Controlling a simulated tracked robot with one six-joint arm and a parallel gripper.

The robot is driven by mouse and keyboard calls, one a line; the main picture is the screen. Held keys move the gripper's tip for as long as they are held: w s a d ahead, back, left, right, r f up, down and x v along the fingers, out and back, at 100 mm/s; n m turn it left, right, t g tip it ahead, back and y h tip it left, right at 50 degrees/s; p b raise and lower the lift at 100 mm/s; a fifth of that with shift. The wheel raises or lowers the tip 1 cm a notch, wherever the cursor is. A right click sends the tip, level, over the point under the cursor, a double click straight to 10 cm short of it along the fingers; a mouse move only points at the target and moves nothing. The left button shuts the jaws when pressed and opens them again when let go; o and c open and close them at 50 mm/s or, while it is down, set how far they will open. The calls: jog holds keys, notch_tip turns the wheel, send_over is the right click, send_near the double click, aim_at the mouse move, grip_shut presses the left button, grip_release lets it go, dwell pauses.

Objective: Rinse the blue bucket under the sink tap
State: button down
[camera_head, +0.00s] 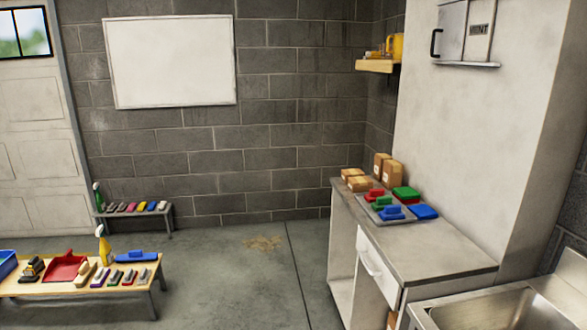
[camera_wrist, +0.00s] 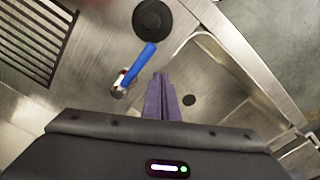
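The steel sink (camera_head: 520,310) is cut off at the bottom right of the head view. In the wrist view I look down on its basin (camera_wrist: 212,75), which has a dark drain hole. A metal tap (camera_wrist: 120,88) with a blue lever (camera_wrist: 137,65) stands beside the basin, left of my fingers. My gripper (camera_wrist: 163,78) has its purple fingers together, with nothing seen between them, over the basin's near left part. A blue open container (camera_head: 7,264) is cut off at the left edge of the head view; I cannot tell if it is the bucket.
A low bench (camera_head: 75,285) carries a red dustpan (camera_head: 65,266), a yellow spray bottle (camera_head: 104,245) and brushes. A black disc (camera_wrist: 153,19) and slotted drainer lie near the tap. The middle floor is open, with a brown patch.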

jog(key=shift+f, duration=0.15)
dwell(0.5)
jog(key=shift+f, duration=1.45)
jog(key=shift+s+a, duration=0.25)
jog(key=shift+s, duration=0.8)
